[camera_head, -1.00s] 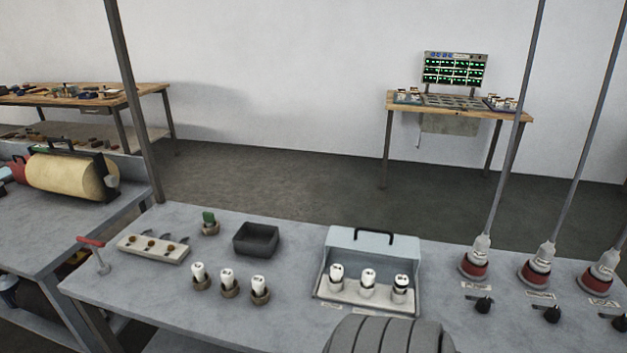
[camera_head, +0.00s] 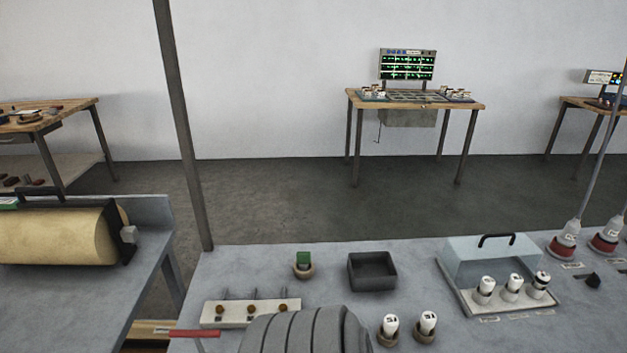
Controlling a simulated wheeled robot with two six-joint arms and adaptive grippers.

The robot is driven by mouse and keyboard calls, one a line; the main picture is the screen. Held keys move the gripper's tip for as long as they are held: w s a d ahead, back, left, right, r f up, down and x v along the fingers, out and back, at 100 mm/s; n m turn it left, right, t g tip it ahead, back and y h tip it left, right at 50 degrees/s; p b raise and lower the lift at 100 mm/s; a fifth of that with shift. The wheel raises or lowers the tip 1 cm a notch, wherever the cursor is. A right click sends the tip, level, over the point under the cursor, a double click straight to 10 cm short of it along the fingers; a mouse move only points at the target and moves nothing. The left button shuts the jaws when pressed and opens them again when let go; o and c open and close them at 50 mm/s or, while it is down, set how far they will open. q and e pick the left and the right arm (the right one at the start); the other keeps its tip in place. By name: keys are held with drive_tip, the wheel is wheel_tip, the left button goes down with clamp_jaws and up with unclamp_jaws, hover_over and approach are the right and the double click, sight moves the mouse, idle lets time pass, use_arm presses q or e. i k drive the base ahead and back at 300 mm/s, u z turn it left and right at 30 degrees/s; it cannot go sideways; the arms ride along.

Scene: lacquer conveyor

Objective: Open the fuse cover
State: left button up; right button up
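The fuse cover (camera_head: 462,262) is a pale grey-blue hood with a black handle (camera_head: 496,240) on top, at the right of the bench. Three white fuses (camera_head: 513,288) stand upright in a row on its base and show plainly. I cannot tell whether the front is raised or see-through. Neither of my grippers is in view, and nothing touches the handle.
On the bench (camera_head: 240,275) are a dark open bin (camera_head: 373,271), a green piece in a round holder (camera_head: 303,265), a switch strip (camera_head: 252,312) and two loose white fuses (camera_head: 428,323). A grey ribbed shape hides the bench's front middle. A post (camera_head: 184,130) stands behind.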

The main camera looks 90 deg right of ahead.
sight(493, 249)
drive_tip(key=i, duration=0.25)
drive_tip(key=z, duration=4.3)
